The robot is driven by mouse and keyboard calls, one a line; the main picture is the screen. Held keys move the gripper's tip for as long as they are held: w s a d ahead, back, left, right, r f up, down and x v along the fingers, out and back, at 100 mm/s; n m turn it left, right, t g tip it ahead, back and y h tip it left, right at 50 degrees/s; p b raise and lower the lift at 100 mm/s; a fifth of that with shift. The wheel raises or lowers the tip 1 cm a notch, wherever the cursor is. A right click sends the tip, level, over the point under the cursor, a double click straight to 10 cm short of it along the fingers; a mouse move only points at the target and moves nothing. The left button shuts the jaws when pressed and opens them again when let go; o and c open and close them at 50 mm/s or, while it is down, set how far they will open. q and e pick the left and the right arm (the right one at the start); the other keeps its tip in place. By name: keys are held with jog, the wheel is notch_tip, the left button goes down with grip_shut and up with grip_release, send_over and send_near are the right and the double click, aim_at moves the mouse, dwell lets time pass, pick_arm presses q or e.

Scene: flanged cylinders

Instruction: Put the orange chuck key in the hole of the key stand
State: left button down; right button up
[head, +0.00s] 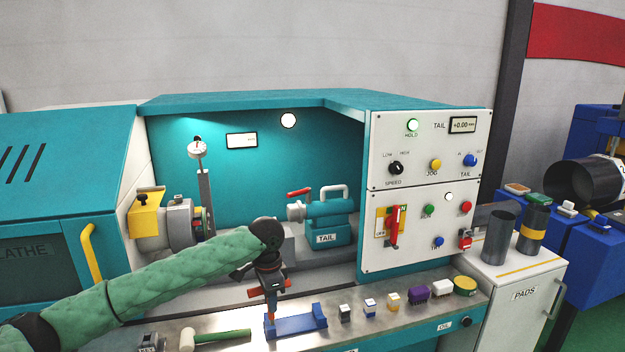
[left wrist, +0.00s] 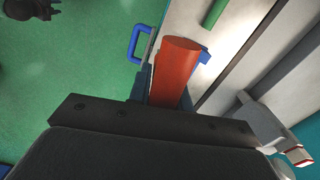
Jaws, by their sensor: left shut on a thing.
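The orange chuck key (head: 271,291) hangs below my left gripper (head: 269,274), with its crossbar between the fingers and its shaft pointing down. My left gripper is shut on it. The blue key stand (head: 297,325) lies on the metal bench top in front of the lathe. The key's lower end is over or at the stand's left end; I cannot tell whether it is in the hole. In the left wrist view the key's orange bar (left wrist: 175,72) fills the space between the fingers and hides most of the stand, with a blue bit (left wrist: 205,54) beside it. My right gripper is not in view.
A green-handled mallet (head: 215,336) lies left of the stand. Several small blocks and a brush (head: 417,295) stand in a row to its right. The lathe tailstock (head: 325,220) is behind. The control panel (head: 420,240) rises at the right.

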pick_arm(q)
jog(key=n, duration=0.1)
jog(key=r+n, duration=0.1)
jog(key=shift+s+d+n, duration=0.1)
jog(key=shift+s+n, duration=0.15)
jog(key=shift+n, duration=0.05)
jog(key=s+a+f+n, duration=0.5)
jog(key=s, duration=0.2)
jog(key=s+a+f+n, duration=0.5)
jog(key=s, duration=0.2)
jog(key=shift+s+f, duration=0.15)
jog(key=shift+s, duration=0.05)
dwell(0.4)
